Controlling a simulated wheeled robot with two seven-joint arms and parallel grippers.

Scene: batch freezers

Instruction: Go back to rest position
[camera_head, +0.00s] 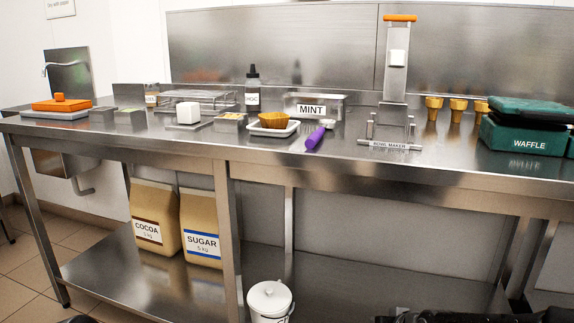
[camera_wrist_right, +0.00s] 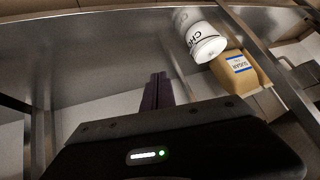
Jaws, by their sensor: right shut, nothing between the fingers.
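My right gripper (camera_wrist_right: 158,78) shows in the right wrist view with its dark fingers together and nothing between them. It is apart from the steel counter (camera_head: 300,168) and the goods around it. In the head view a dark part of my right arm shows along the bottom edge at the right, cut off by the frame.
Under the counter stand a cocoa bag (camera_head: 153,218), a sugar bag (camera_head: 201,228) and a white lidded tub (camera_head: 269,300).

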